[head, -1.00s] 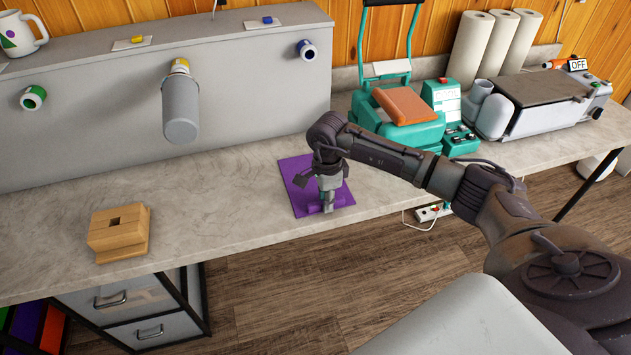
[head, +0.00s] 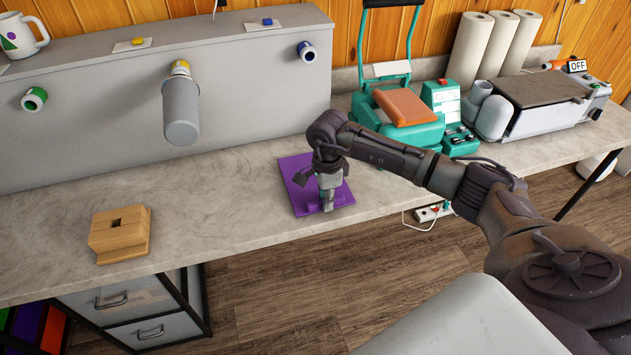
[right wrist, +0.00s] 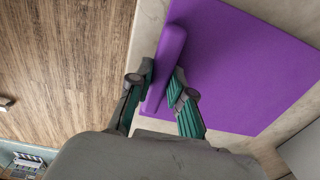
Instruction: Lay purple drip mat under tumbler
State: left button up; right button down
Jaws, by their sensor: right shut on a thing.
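The purple drip mat (head: 296,178) lies flat on the countertop near its front edge. A raised purple bar runs along its near side, and it shows in the right wrist view (right wrist: 240,65). My right gripper (head: 328,206) points down over that near side. In the right wrist view its fingers (right wrist: 162,88) are shut on the raised bar, one on each side. The grey tumbler (head: 181,110) hangs mouth end up, tilted, from a yellow-ringed holder on the grey panel, above the counter and left of the mat. My left gripper is not in view.
A wooden block (head: 119,235) stands on the counter at the left. A teal heat press (head: 405,108) stands right of the mat, behind my right arm. Counter (head: 215,195) below the tumbler is clear. Green and blue ringed holders flank the tumbler.

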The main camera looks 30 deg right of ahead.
jog(key=shift+r+p, duration=1.6)
jog(key=shift+r, duration=1.5)
